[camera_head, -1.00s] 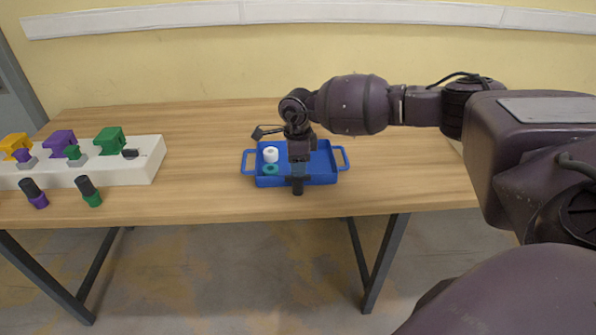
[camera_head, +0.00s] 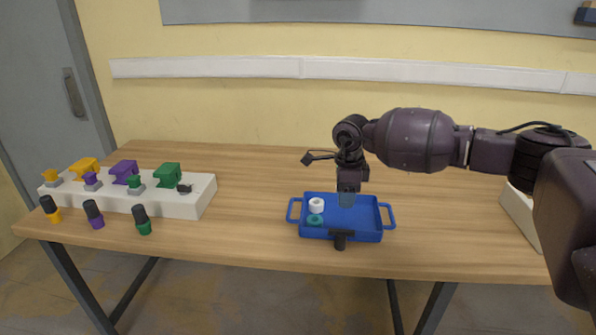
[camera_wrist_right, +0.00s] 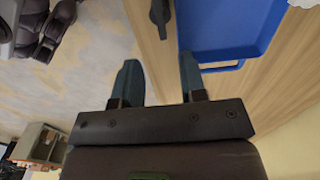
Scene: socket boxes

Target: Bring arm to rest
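My right gripper (camera_head: 347,199) hangs fingers-down at the blue tray (camera_head: 386,217) in the head view. The right wrist view shows its two fingers (camera_wrist_right: 162,80) apart with nothing between them. A black-handled object (camera_head: 340,241) is at the tray's front edge, below and apart from the fingers. It also shows as a dark shape (camera_wrist_right: 160,14) beside the tray (camera_wrist_right: 225,30) in the right wrist view; its lower end is unclear. My left gripper is in neither view.
The tray holds a white ring (camera_head: 316,205) and a teal ring (camera_head: 315,220). A white socket block (camera_head: 195,203) with coloured pieces stands at the left, with black-handled plugs before it. A white box (camera_head: 521,215) is at the right.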

